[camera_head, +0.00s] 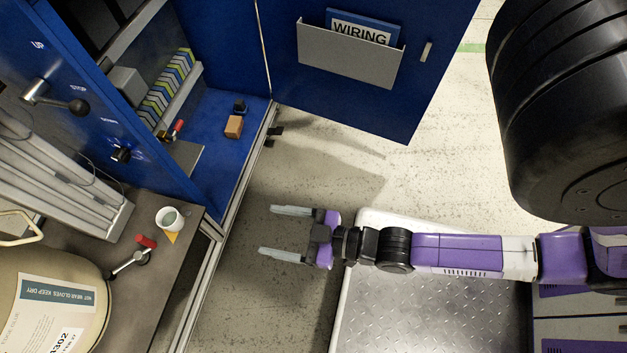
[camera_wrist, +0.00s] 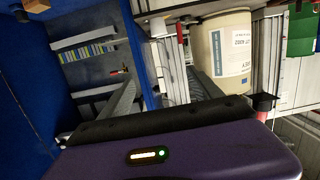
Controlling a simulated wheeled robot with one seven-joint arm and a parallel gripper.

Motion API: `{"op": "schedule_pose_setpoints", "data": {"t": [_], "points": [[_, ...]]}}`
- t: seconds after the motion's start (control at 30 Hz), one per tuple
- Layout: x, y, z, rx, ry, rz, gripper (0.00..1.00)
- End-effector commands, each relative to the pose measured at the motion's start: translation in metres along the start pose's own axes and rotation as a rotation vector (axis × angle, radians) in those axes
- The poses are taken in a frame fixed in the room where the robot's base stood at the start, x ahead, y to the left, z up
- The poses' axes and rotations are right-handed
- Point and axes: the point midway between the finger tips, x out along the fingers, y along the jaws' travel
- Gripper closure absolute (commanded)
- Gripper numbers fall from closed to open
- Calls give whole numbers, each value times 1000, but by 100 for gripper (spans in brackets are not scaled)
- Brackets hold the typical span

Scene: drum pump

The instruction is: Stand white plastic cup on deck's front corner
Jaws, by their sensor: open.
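The white plastic cup (camera_head: 169,218) stands upright on the grey-brown deck (camera_head: 150,291), near its corner. It overlaps a yellow-orange patch (camera_head: 173,237) on the deck. My gripper (camera_head: 267,230) is open and empty, to the right of the cup and apart from it, beyond the deck's edge. Its two fingers point left toward the deck.
A cream drum (camera_head: 98,285) stands on the deck, also in the wrist view (camera_wrist: 212,55). A brown block (camera_head: 233,127) sits inside. Floor around my gripper is clear.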

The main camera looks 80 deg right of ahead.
Motion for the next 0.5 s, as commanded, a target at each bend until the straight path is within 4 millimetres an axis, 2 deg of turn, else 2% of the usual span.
{"op": "schedule_pose_setpoints", "data": {"t": [0.03,0.2,0.33,0.5], "points": [[-24,-1,-15,2,-17,1,26],[-77,-6,-68,13,-59,7,26],[-101,-8,-103,21,-80,14,26],[-113,-9,-127,26,-94,21,26]]}}
